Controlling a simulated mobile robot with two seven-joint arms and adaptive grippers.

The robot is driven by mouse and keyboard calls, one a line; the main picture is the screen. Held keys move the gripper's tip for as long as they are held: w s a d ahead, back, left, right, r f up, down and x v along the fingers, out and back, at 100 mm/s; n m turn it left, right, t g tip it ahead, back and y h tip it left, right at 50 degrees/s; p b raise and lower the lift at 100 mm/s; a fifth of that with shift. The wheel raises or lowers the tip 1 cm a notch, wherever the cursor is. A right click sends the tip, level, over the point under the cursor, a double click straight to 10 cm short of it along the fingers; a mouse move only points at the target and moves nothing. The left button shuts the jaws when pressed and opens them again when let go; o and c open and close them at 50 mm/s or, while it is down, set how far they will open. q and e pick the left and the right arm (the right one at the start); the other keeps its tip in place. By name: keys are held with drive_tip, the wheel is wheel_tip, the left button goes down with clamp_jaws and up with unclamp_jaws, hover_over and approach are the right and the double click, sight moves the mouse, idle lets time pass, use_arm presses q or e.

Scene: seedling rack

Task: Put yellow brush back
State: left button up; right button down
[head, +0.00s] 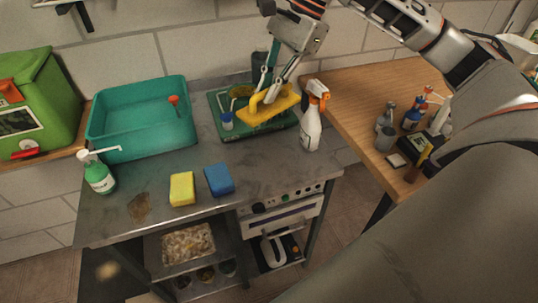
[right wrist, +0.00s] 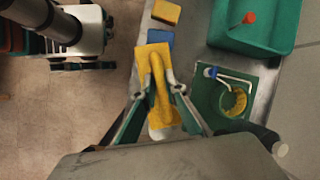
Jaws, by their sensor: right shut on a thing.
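The yellow brush (head: 270,103) is in my right gripper (head: 275,88), which is shut on its handle. In the head view the brush appears in front of the green tray (head: 220,103) at the back of the metal counter. In the right wrist view the brush (right wrist: 154,60) lies between the two fingers (right wrist: 158,92), and the tray (right wrist: 203,115) is to the right of it. The tray holds a white-handled brush with a blue end (right wrist: 211,72) and a round yellow item (right wrist: 236,101).
A teal basin (head: 140,137) is left of the tray. A spray bottle (head: 312,128) stands close on the right. A yellow sponge (head: 182,189), a blue sponge (head: 219,180) and a green soap bottle (head: 99,177) are nearer the front. A wooden table (head: 345,95) adjoins at right.

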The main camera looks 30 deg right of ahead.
drive_tip(key=f, duration=1.8)
drive_tip(key=shift+s+f, duration=0.2)
drive_tip(key=shift+f, duration=0.25)
drive_tip(key=c, duration=2.5)
unclamp_jaws()
drive_tip(key=shift+f, duration=0.15)
drive_tip(key=o, duration=0.4)
